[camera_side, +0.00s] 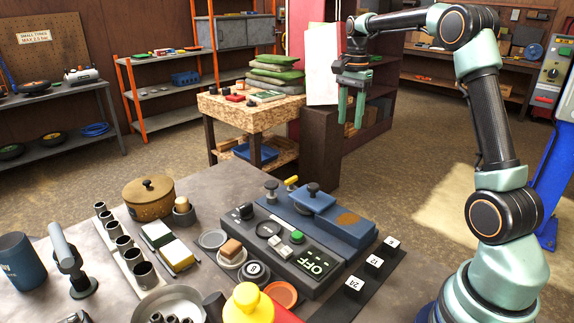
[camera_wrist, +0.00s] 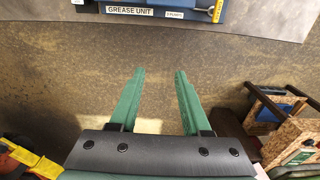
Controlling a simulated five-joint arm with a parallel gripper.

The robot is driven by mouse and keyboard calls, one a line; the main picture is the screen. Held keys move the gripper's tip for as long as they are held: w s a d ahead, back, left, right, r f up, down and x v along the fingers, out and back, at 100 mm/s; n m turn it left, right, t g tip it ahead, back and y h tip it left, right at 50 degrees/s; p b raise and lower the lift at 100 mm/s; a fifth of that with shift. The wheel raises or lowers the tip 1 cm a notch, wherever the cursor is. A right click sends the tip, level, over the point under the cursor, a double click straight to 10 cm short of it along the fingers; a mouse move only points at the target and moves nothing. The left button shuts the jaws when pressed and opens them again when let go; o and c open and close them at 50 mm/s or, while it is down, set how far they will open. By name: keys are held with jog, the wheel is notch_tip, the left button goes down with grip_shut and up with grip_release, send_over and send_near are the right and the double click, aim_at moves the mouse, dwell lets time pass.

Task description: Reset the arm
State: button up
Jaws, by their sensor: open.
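My gripper (camera_side: 351,108) hangs at the upper middle of the side view, raised well above and behind the front workbench. Its two green fingers point down and are apart, with nothing between them. In the wrist view my gripper (camera_wrist: 161,85) shows the same two green fingers spread open, with only the brown floor between and below them. My arm is bent at the right of the side view, with its forearm reaching left at the top.
The front workbench (camera_side: 215,180) carries a blue and dark device with an OFF display (camera_side: 314,267), a brown pot (camera_side: 148,198), a yellow object (camera_side: 249,304) and several cups. A wooden table (camera_side: 232,113) with green sacks (camera_side: 276,70) stands behind. Open floor lies between.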

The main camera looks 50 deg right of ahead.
jog(key=s+d, duration=0.1)
jog(key=d, duration=0.1)
jog(key=s+d, duration=0.2)
jog(key=shift+d, duration=0.1)
dwell(0.4)
jog(key=s+a+r+n+t, duration=0.1)
jog(key=a+r+n, duration=0.1)
jog(key=a+n, duration=0.35)
jog(key=s+a+r+n+t, duration=0.1)
jog(key=a+r+n, duration=0.15)
jog(key=a, duration=0.65)
jog(key=s+a+f+n+t, duration=0.3)
jog(key=s+a+f+n, duration=0.1)
jog(key=s+a+n, duration=0.4)
jog(key=a+n, duration=0.2)
jog(key=a, duration=0.2)
jog(key=shift+s+a+f+t, duration=0.2)
jog(key=shift+s+a+t, duration=0.1)
jog(key=shift+s+a, duration=0.05)
